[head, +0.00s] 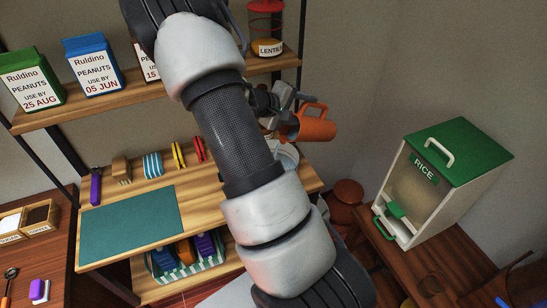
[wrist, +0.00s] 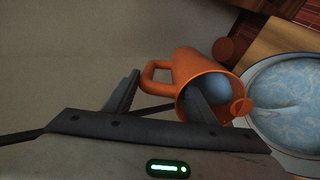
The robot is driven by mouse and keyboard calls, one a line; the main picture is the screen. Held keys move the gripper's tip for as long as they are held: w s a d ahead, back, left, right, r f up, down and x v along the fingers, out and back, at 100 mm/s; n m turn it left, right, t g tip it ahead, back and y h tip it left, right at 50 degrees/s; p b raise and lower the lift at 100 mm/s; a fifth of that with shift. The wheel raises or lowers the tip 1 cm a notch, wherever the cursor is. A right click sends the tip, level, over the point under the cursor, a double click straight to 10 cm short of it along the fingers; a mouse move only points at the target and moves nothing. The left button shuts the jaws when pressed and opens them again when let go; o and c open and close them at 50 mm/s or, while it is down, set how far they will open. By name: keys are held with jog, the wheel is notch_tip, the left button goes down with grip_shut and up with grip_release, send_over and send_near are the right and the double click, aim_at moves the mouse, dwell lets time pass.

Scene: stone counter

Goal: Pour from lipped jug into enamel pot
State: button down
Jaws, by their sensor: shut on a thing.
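The orange lipped jug (head: 318,122) is held up in my gripper (head: 287,112), above the wooden counter and beyond my arm. In the wrist view the jug (wrist: 187,66) is tilted, its lip towards the pot. Bluish liquid shows inside its mouth. My gripper (wrist: 162,100) is shut on the jug at its handle side; one finger overlaps the mouth. The enamel pot (head: 289,150) stands below the jug, mostly hidden by my arm. In the wrist view its pale rim (wrist: 254,72) surrounds a speckled blue inside, and a pale streak runs from the lip over it.
A green-lidded rice bin (head: 460,150) stands at right. Peanut cartons (head: 95,68) and a lentil jar (head: 266,25) are on the upper shelf. A teal mat (head: 130,222) lies on the counter, with several small items along its back. A brown round stool (head: 348,192) is right of the counter.

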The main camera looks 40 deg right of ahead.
jog(key=shift+a+h+b, duration=0.25)
jog(key=shift+h+b, duration=0.25)
jog(key=shift+b, duration=0.05)
dwell(1.7)
